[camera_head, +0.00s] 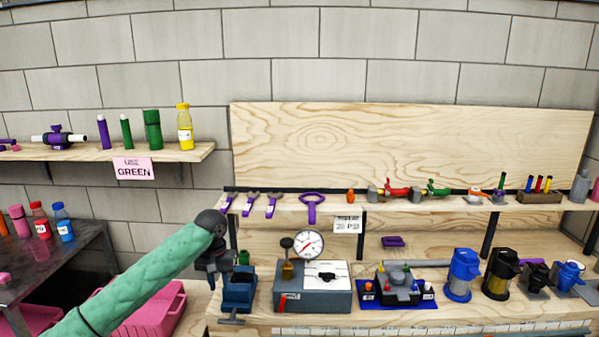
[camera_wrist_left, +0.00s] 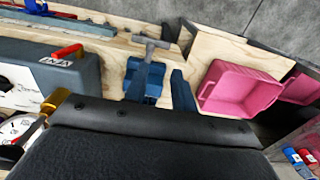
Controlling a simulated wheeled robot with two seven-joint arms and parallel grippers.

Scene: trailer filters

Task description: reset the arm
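My left arm, in a green sleeve, reaches in from the lower left of the head view. Its dark left gripper (camera_head: 216,270) points down just left of the blue vise (camera_head: 238,290). In the left wrist view the two dark fingers (camera_wrist_left: 160,92) stand apart, and no held object shows between them. The vise (camera_wrist_left: 153,78) shows beyond the fingers; I cannot tell whether they touch it. My right arm and gripper are not in view.
The workbench (camera_head: 400,325) holds a grey box with a gauge (camera_head: 309,244), a blue mat (camera_head: 400,304) with parts, and blue and black filters (camera_head: 462,275). A pink bin (camera_head: 150,310) lies left. Shelves with tools and bottles stand behind.

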